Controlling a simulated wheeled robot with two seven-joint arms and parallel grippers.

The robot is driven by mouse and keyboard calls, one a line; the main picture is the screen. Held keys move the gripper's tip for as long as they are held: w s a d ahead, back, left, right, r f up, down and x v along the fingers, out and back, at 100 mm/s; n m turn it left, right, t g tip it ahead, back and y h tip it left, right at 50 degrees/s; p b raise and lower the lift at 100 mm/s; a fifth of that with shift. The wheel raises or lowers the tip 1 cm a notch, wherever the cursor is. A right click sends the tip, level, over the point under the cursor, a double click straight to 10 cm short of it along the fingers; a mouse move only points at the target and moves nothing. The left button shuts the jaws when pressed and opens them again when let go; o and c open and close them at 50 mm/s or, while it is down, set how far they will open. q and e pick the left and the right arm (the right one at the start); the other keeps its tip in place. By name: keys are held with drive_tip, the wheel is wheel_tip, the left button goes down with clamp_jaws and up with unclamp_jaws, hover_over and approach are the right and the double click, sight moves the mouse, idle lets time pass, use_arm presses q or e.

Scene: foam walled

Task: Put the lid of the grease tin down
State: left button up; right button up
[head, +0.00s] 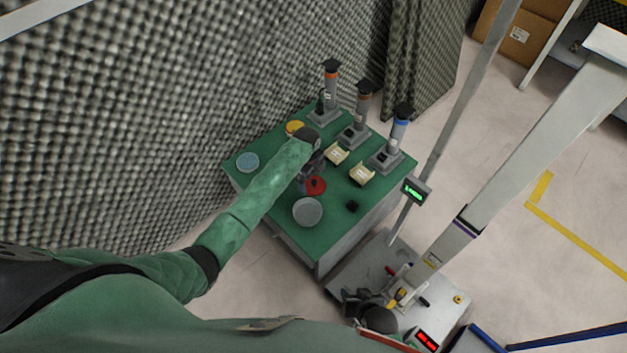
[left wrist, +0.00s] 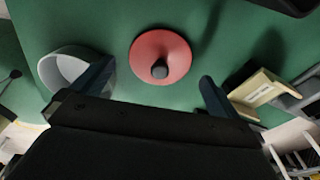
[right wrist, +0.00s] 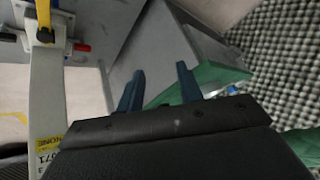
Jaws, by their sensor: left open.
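The red lid (head: 316,187) with a black knob lies on the green table top, beside a round grey tin (head: 307,212). In the left wrist view the lid (left wrist: 153,52) lies flat with its knob up, and the grey tin (left wrist: 65,70) stands to its left, apart from it. My left gripper (head: 311,176) is over the table by the lid. Its fingers (left wrist: 153,86) are spread, with nothing between them, and the lid shows beyond them. My right gripper (head: 358,303) is away from the table, low in the head view. Its fingers (right wrist: 160,85) are apart and empty.
A blue-grey round tin (head: 247,162) and a yellow disc (head: 294,128) are on the table's left side. Two cream trays (head: 362,174), several banded dispensers (head: 398,132) and a small black object (head: 352,206) are on the right. A foam wall (head: 170,110) stands behind.

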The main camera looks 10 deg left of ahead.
use_arm(q)
wheel_tip(320, 180, up, 10)
drive_tip(key=a, duration=0.1)
drive_tip(key=shift+w, duration=0.25)
use_arm(e)
drive_tip(key=shift+s+r, duration=0.1)
drive_tip(key=shift+r, duration=0.65)
use_arm(q)
drive_tip(key=shift+f, duration=0.1)
